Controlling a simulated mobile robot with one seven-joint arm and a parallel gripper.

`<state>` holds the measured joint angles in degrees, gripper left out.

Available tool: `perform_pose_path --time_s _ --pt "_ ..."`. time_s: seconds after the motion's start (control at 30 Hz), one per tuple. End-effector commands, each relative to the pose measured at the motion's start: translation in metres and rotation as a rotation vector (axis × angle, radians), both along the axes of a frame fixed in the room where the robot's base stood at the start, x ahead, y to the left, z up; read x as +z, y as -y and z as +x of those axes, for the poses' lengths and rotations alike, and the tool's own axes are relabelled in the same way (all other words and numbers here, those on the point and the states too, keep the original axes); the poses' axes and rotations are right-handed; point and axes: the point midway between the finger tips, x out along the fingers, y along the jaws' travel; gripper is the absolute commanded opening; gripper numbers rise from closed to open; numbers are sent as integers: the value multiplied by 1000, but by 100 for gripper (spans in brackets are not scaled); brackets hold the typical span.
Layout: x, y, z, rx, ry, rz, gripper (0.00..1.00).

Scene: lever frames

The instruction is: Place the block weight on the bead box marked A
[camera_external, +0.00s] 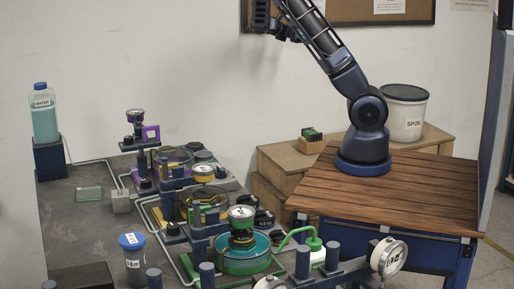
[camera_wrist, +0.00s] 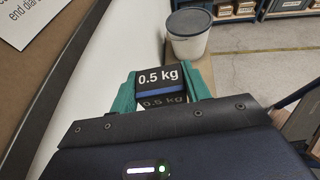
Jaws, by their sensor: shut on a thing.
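A black block weight (camera_wrist: 161,77) marked "0.5 kg", with a blue band, shows in the wrist view between the teal fingers of my gripper (camera_wrist: 165,88). My gripper is shut on it. In the external view my gripper (camera_external: 262,16) is high up at the top edge, in front of the wall and far above the grey bench; it is partly cut off, and the block cannot be made out there. No box with a readable letter A shows in either view, so I cannot tell which thing is the bead box.
Lever frames with dark blue posts, dials and round pans, including a green pan (camera_external: 243,262), crowd the grey bench (camera_external: 70,222). A water bottle (camera_external: 44,113) stands at the back left, and a blue-lidded jar (camera_external: 133,260) at the front. A white tub (camera_external: 404,116) stands behind my base.

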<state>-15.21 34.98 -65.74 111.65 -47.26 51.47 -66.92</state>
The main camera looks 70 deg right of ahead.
Motion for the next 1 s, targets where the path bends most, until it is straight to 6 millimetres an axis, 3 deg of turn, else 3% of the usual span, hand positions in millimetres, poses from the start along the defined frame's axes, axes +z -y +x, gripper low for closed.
perform_pose_path --time_s 0.1,0.37,0.73,1.0 --pt "2 12 -28 -66 1 0 8" --pt "5 28 -74 -171 0 0 8" --pt "-50 27 -73 -167 -4 0 8" --pt "-115 27 -73 -168 -7 -1 8"
